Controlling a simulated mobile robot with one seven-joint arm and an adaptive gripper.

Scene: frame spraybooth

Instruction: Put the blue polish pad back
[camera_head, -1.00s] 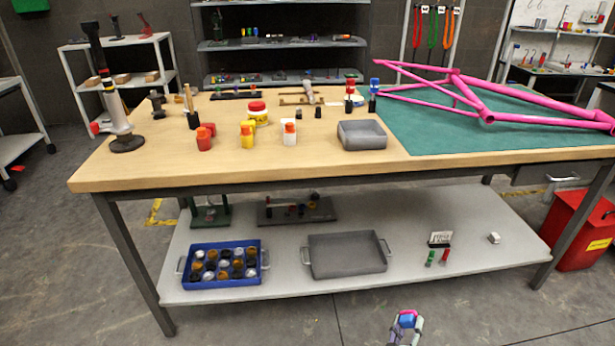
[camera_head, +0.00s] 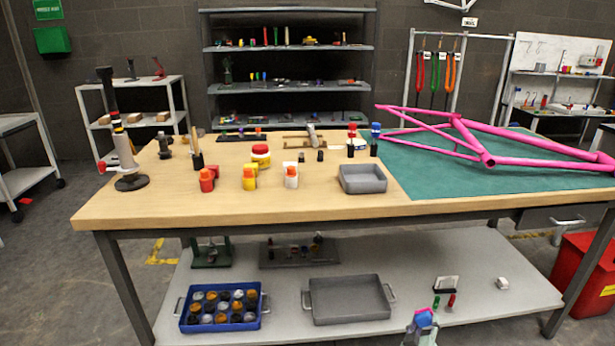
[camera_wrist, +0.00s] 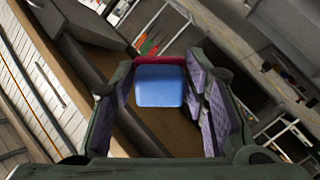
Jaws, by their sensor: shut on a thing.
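My gripper (camera_head: 422,328) is low in the head view, in front of the bench's lower shelf. It is shut on the blue polish pad (camera_wrist: 160,86), a blue block with a red edge along its far side in the wrist view. The pad lies between the two fingers, and it also shows as a small blue patch at the gripper's tip in the head view (camera_head: 423,317). On the bench top (camera_head: 300,204) stand a red-topped item (camera_head: 352,138) and a blue-topped item (camera_head: 375,138) at the back, beside the green mat.
A grey tray (camera_head: 362,189), several small bottles and a pink bike frame (camera_head: 487,160) on a green mat (camera_head: 430,190) occupy the bench. The lower shelf (camera_head: 500,297) holds a blue crate (camera_head: 183,325) and another grey tray (camera_head: 350,316). The front bench top is clear.

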